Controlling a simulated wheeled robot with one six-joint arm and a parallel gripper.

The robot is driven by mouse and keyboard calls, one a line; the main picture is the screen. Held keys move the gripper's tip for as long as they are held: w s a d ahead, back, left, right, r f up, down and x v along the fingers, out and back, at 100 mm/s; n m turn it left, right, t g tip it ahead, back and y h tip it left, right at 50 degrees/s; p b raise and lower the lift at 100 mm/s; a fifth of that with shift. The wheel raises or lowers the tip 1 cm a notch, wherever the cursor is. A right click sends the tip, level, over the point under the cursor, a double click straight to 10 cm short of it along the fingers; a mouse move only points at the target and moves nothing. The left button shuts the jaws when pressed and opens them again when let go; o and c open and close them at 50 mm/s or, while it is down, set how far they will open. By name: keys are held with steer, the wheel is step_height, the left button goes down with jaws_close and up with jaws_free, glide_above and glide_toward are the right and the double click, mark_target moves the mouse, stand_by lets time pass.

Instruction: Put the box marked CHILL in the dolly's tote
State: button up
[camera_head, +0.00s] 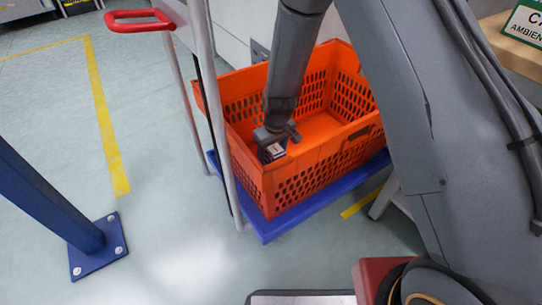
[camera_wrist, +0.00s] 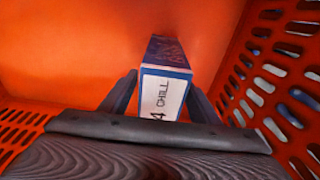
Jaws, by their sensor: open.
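The box marked CHILL (camera_wrist: 163,95) is blue with a white label reading "4 CHILL". It is inside the orange tote (camera_wrist: 60,50), with its label end toward the wrist camera. My gripper (camera_wrist: 162,100) is open, with one finger on each side of the box. In the head view my gripper (camera_head: 278,142) reaches down into the tote (camera_head: 262,190), and a small part of the box (camera_head: 272,152) shows there. The tote stands on the blue dolly (camera_head: 268,233). Whether the box rests on the tote's floor is hard to tell.
The dolly's grey uprights and red handle (camera_head: 138,20) stand left of the tote. A blue post with a bolted foot (camera_head: 98,247) is at the lower left. A sign (camera_head: 527,22) stands on a surface at the upper right. The floor between post and dolly is clear.

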steer(key=r+p, duration=0.1)
steer(key=r, duration=0.2)
steer(key=s+r+p, duration=0.1)
steer(key=r, duration=0.3)
steer(key=d+r+p, duration=0.1)
steer(key=r+p, duration=0.1)
steer(key=r, duration=0.2)
steer(key=shift+s+r, duration=0.1)
steer(key=shift+s, duration=0.1)
